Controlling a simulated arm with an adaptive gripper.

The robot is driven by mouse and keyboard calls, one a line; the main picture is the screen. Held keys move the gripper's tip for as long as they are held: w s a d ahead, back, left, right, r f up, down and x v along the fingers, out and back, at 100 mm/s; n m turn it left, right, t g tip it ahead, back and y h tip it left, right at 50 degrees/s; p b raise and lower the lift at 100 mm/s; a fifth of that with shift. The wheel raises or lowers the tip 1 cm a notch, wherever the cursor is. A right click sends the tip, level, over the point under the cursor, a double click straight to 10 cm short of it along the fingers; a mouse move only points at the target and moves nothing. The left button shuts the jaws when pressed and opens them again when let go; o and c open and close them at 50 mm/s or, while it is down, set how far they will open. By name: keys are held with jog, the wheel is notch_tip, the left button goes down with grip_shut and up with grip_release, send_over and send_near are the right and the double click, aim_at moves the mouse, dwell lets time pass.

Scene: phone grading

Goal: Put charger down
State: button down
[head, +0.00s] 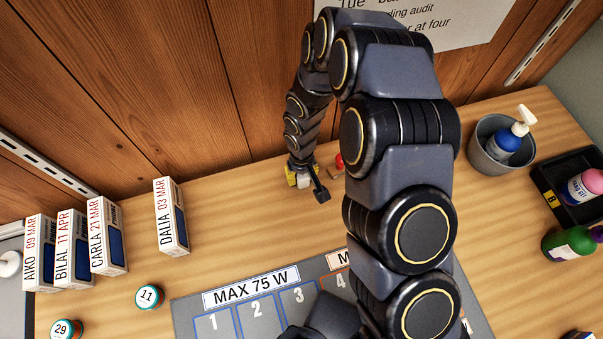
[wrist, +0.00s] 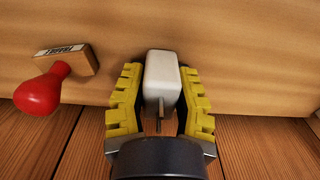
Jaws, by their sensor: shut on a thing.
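The charger (wrist: 163,75) is a small white block with metal prongs. In the wrist view it sits between the yellow ridged fingers of my gripper (wrist: 160,100), which is shut on it. In the head view my gripper (head: 303,180) is low over the back of the table, near the wooden wall. Only a bit of pale surface shows between the fingers there. I cannot tell whether the charger touches the table.
A red-handled stamp (wrist: 42,93) lies close beside my gripper. A grey mat (head: 190,311) with numbered spaces lies in front. Named boxes (head: 107,240) stand at left; a grey bin (head: 485,155) and black tray (head: 546,178) are at right.

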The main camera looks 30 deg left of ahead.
jog(key=shift+f, duration=0.25)
jog(key=c, duration=0.9)
grip_release()
notch_tip(320, 180, up, 12)
jog(key=shift+r, duration=0.15)
